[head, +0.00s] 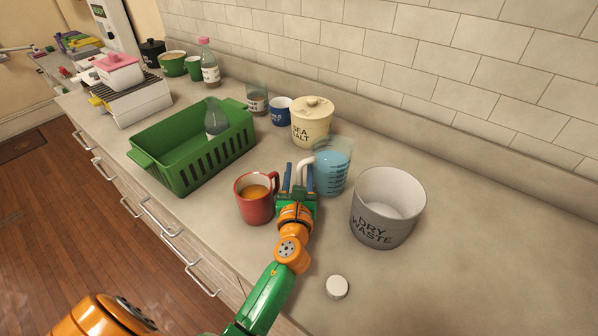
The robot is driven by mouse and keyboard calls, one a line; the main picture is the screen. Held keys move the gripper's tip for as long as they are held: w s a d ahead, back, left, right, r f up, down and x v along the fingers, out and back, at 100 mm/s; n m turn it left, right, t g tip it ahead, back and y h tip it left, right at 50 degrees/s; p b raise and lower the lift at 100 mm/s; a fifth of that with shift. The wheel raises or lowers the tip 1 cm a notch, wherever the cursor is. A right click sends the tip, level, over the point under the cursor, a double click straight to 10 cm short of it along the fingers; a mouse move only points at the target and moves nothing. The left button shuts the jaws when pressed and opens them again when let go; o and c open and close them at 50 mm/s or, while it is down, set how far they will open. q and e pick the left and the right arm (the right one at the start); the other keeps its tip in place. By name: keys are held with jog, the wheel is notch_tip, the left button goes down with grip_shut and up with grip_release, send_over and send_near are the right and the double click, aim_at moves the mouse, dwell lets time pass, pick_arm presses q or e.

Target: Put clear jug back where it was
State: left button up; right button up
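The clear jug (332,168) stands upright on the counter, holding blue liquid, with dark marks on its side. Its white handle points left, toward my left gripper. My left gripper (299,174) reaches in from the front with its two blue fingers apart. The handle shows between the fingers, with a gap visible, so the gripper looks open around it. The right gripper is not in view.
A red mug (254,205) stands close left of my gripper, and a dry waste bin (374,228) is right of the jug. The sea salt jar (312,128) is behind. A green basket (170,183) is left. A white cap (337,287) lies in front; the right counter is clear.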

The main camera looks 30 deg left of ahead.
pick_arm(q)
jog(key=shift+r, duration=0.25)
jog(key=v, duration=1.2)
jog(key=shift+d+f, duration=0.1)
